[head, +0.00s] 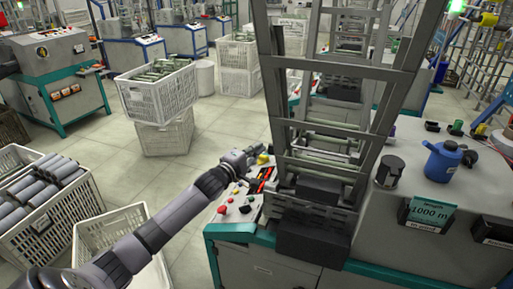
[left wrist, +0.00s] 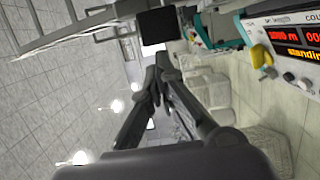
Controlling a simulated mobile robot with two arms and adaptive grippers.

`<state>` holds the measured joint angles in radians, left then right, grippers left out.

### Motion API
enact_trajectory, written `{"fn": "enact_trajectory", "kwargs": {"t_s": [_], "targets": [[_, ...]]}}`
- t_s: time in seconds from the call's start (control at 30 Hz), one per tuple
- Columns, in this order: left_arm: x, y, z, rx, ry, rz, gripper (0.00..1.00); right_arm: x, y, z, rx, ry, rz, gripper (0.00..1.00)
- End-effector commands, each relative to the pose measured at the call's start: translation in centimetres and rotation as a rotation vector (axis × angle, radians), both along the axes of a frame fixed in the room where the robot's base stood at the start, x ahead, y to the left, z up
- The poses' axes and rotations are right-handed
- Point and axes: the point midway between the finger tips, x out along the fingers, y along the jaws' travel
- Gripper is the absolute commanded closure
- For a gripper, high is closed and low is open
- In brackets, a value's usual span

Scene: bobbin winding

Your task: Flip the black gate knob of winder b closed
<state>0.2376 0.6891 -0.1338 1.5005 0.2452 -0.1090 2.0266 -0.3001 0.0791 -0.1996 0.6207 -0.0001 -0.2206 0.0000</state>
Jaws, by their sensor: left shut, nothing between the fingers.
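I cannot tell which winder is b, and I cannot pick out the black gate knob for certain. My left gripper (head: 254,155) is shut and empty, above the far end of this panel. In the left wrist view its fingers (left wrist: 158,68) lie together, apart from any machine part. My right gripper is not in view.
A tall grey metal frame (head: 268,75) with black blocks (head: 312,236) rises beside the panel. A blue canister (head: 442,162), a dark cylinder (head: 390,172) and a 1000 m sign (head: 430,213) stand at right. White crates (head: 160,95) stand at left; open floor (head: 222,130) lies between.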

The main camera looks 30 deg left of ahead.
Motion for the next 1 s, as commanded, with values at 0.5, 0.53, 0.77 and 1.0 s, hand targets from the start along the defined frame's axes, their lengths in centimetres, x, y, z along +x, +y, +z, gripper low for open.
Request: {"fn": "enact_trajectory", "kwargs": {"t_s": [0.5, 0.53, 0.77, 1.0], "targets": [[0.4, -1.8, 0.3, -0.006, 0.0, 0.001, 1.0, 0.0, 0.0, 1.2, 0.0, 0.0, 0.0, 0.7], [0.5, -2.2, 0.2, -0.006, 0.0, 0.001, 1.0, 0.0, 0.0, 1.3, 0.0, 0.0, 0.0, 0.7], [0.7, -2.8, 0.0, 0.0, 0.0, 0.002, 1.0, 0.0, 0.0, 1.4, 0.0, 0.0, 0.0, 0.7], [0.7, -2.8, 0.0, 0.0, 0.0, 0.001, 1.0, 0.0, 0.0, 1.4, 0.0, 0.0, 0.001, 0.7]]}}
